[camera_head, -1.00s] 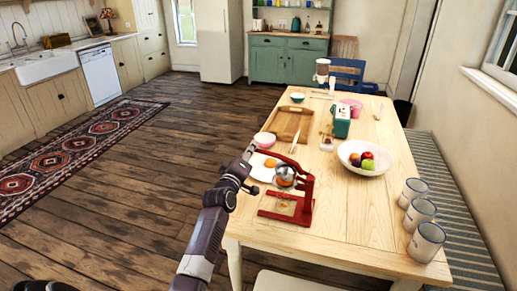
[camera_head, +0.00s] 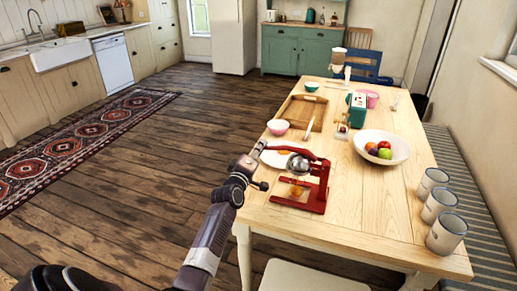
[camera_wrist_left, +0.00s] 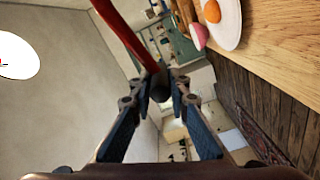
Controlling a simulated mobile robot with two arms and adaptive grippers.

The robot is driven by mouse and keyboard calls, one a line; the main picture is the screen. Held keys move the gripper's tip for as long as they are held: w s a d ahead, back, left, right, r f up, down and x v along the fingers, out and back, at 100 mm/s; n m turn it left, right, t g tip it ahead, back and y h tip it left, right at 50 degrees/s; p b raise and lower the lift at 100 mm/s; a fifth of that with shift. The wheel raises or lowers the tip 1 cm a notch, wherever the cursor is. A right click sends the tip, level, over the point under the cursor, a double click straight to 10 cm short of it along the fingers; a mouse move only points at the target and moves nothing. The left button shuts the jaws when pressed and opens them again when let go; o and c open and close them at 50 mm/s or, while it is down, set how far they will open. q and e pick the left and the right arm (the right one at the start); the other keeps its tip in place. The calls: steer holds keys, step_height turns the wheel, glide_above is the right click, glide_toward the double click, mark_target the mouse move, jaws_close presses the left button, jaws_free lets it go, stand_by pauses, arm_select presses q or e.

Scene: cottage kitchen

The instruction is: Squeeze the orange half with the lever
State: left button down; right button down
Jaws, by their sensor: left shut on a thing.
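The red lever press (camera_head: 312,200) stands on the near left corner of the wooden table, with a metal dome (camera_head: 298,163) under its lever (camera_head: 300,151). My left gripper (camera_head: 258,160) is at the lever's free end, left of the press. In the left wrist view, my left gripper (camera_wrist_left: 160,90) is shut around the dark tip of the red lever (camera_wrist_left: 120,30). An orange patch (camera_head: 296,190) shows below the dome; I cannot tell whether it is fruit or juice. The orange half under the dome is not clearly visible. My right gripper is not in view.
A white plate (camera_head: 271,158) with an orange piece (camera_head: 284,152) lies behind the press. A pink bowl (camera_head: 278,127), wooden tray (camera_head: 289,108), fruit bowl (camera_head: 361,152) and several enamel mugs (camera_head: 440,205) share the table. Bare tabletop (camera_head: 365,215) lies right of the press.

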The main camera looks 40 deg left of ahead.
arm_select(q)
steer(key=shift+w+d+f, duration=0.1)
steer(key=shift+d+f, duration=0.15)
steer(key=shift+d, duration=0.1)
steer(key=c, duration=2.1)
jaws_free()
steer(key=shift+w, duration=0.1)
steer(key=shift+o, duration=1.4)
steer(key=shift+w+d, duration=0.15)
steer(key=shift+d, duration=0.05)
steer(key=shift+a+r, duration=0.1)
steer(key=v, duration=1.2)
steer(key=shift+r, duration=0.1)
